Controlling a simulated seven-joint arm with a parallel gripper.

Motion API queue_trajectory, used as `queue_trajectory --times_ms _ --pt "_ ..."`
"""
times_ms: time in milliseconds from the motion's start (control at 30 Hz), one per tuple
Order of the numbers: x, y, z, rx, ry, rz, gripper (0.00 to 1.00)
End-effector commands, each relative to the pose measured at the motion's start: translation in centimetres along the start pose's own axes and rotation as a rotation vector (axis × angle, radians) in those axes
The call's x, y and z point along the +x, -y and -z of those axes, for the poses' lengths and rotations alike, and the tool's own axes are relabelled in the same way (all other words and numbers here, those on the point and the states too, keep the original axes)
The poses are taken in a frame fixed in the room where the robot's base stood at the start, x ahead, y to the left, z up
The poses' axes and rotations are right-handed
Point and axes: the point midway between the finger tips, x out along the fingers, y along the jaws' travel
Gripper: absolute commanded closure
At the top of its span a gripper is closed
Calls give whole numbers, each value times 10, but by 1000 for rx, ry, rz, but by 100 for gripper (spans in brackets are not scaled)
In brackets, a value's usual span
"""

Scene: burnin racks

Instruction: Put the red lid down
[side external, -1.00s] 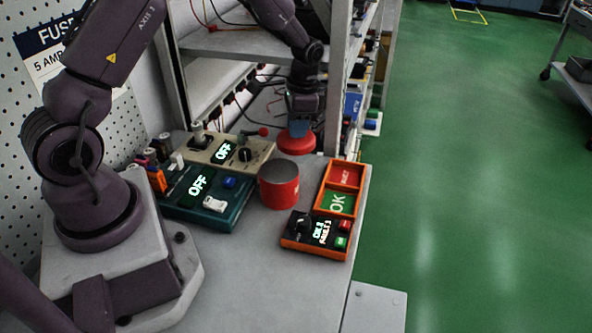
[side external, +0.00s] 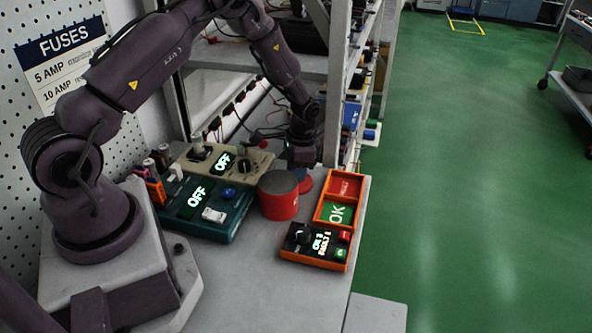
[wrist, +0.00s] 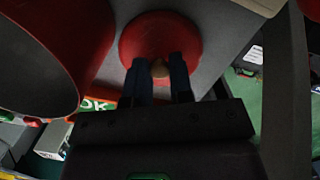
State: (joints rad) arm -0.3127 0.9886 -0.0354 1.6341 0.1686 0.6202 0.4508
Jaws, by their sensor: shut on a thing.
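The red lid (side external: 306,184) is a round disc, partly hidden behind the red can (side external: 278,197) in the side view. In the wrist view the lid (wrist: 160,32) shows whole, with a small tan knob (wrist: 160,69) on top. My gripper (wrist: 157,72) has its two blue fingers shut on that knob. In the side view my gripper (side external: 303,165) is above the lid, just behind and right of the can. The lid is low near the grey bench top (side external: 255,275); I cannot tell whether it touches. The can (wrist: 45,45) also stands close at left in the wrist view.
A two-part orange tray (side external: 319,207) with red and green OK sections is right of the can. An orange-edged control box (side external: 316,247) is in front. A shelf post (side external: 334,90) rises behind.

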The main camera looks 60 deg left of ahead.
Motion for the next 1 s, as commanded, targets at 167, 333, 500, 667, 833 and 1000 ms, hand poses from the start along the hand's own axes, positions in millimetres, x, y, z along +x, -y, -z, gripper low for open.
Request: queue_trajectory --times_ms 167,333,500,667,833,1000 --pt "3 0 0 0 1 -1 65" --pt "3 0 0 0 1 -1 53" --pt "2 0 0 0 0 -1 53" --pt "-14 0 0 -1 -2 1 53" --pt "-50 0 1 -1 -4 1 53" --pt "-86 0 0 0 -3 1 53"
